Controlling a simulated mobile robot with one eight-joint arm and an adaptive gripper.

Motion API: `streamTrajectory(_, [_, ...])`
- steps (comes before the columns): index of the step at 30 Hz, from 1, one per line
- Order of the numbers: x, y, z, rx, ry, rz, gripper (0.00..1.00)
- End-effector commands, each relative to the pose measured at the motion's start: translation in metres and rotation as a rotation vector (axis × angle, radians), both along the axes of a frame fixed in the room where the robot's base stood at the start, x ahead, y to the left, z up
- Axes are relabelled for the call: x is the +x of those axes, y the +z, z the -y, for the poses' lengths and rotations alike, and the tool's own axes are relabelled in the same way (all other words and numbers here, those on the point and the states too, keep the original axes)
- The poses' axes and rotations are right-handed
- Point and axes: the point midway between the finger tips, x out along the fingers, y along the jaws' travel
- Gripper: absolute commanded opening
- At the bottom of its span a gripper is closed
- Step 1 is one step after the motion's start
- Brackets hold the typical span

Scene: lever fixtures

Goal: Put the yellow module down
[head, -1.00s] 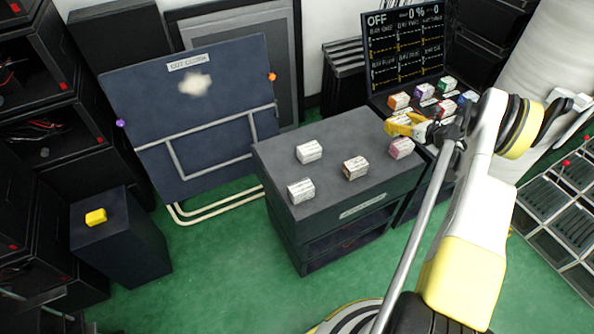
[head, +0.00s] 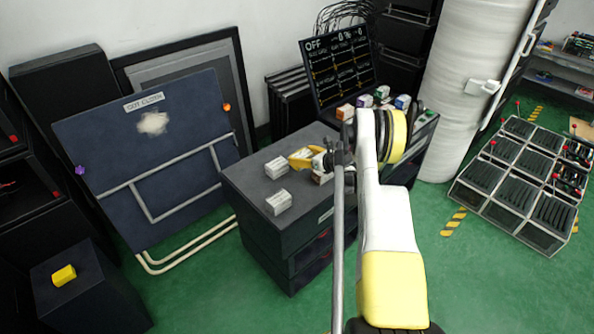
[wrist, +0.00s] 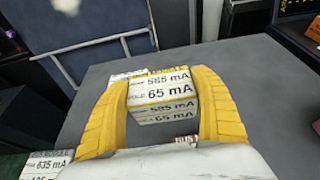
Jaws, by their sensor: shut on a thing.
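My gripper (head: 298,158) is over the dark grey cabinet top (head: 245,185) in the head view. In the wrist view its yellow fingers (wrist: 165,95) are shut on a white-labelled module (wrist: 163,92) with yellowish edges, marked "65 mA", which I take as the yellow module. The fingers grip it from both sides, and the grey top shows beyond it. I cannot tell whether its underside touches the top. In the head view the fingers and wrist mostly hide it.
White modules stand on the cabinet top, one near the gripper (head: 277,168) and one at the front (head: 278,202). Another (wrist: 45,168) shows at lower left in the wrist view. Coloured modules (head: 364,101) stand by the display (head: 340,70). A yellow block (head: 64,275) sits on a dark pedestal.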

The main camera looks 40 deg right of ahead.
Motion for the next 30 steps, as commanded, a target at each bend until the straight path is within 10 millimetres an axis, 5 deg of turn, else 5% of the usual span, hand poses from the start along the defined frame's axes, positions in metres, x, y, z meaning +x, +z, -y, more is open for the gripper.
streamTrajectory(8, [0.007,-0.018,-0.016,0.001,-0.001,0.001,0.4])
streamTrajectory(14, [0.007,-0.049,-0.015,0.001,-0.001,0.001,0.4])
streamTrajectory(26, [0.007,-0.053,-0.015,0.001,-0.001,0.001,0.4])
streamTrajectory(27, [0.007,-0.053,-0.015,0.001,-0.001,0.0,0.86])
streamTrajectory(28, [0.007,-0.053,-0.015,0.001,-0.001,0.0,0.96])
streamTrajectory(30, [0.007,-0.053,-0.015,0.001,-0.001,0.0,0.98])
